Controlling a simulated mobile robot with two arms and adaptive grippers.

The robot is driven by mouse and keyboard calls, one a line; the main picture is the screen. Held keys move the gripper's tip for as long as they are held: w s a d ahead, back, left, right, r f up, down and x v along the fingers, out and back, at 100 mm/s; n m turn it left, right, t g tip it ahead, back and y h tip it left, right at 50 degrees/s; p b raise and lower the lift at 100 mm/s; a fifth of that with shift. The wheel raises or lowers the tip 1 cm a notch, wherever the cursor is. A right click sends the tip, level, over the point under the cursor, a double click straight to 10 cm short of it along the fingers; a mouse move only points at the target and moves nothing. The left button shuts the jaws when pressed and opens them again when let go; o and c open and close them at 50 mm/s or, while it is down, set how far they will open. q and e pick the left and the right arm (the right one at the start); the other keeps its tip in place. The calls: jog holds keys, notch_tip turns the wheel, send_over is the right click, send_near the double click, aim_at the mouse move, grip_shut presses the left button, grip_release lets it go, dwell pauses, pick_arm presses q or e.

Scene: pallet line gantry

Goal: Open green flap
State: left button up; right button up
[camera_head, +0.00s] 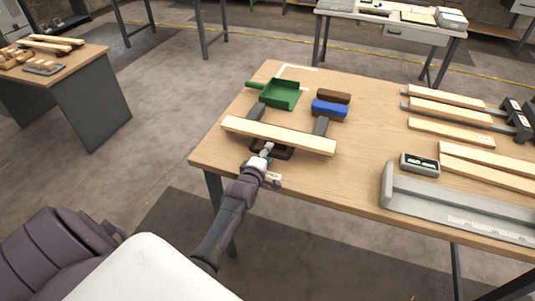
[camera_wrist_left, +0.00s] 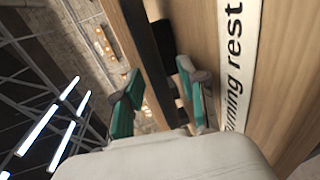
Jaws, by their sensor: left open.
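A green dustpan-shaped piece (camera_head: 280,94) with a short handle pointing left lies near the table's back left corner; I cannot tell whether it is the task's green flap. No other green flap shows clearly. My left gripper (camera_head: 268,148) is at the table's front left edge, on the near side of a long wooden board and over a dark object (camera_head: 284,153). In the left wrist view my left gripper (camera_wrist_left: 163,95) is open, its teal pads apart, with wood and a dark part beyond them. I see nothing held. My right gripper is out of view.
The wooden board (camera_head: 280,135) rests on two grey blocks between my left gripper and the green piece. A blue brush-like block (camera_head: 329,109) sits beside the green piece. A grey trough (camera_head: 455,210), a small grey box (camera_head: 420,164) and several planks occupy the right side.

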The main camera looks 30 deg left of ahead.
pick_arm(q)
grip_shut()
jog(key=shift+r, duration=0.15)
dwell(0.4)
